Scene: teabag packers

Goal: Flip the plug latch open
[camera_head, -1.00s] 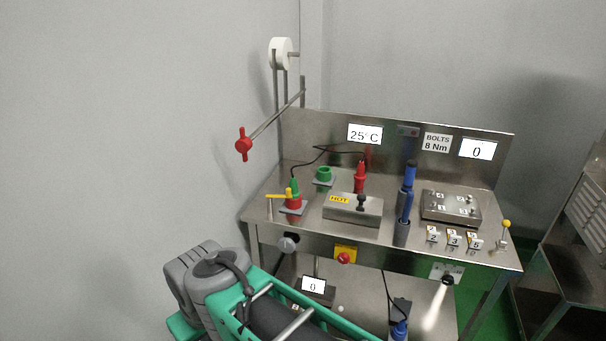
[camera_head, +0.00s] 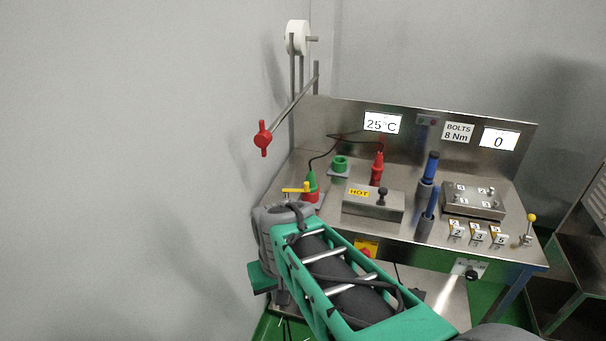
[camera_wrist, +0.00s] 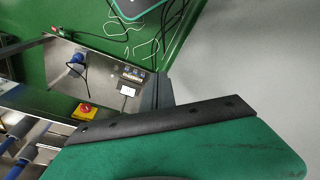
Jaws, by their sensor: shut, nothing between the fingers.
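The plug latch appears to be the yellow lever (camera_head: 296,189) at the bench's left end. It lies roughly level beside a green plug (camera_head: 311,181) that stands upright in a red socket (camera_head: 310,196) with a black cable. My arm's grey joint rises just in front of the socket's base and hides part of it. My gripper (camera_wrist: 156,92) shows as dark fingers in the wrist view, shut and empty. It is apart from the latch, which is not in the wrist view. In the head view my own arm hides the fingers.
A red-handled lever (camera_head: 263,138) juts out above left. A red button (camera_wrist: 84,108) shows in the wrist view.

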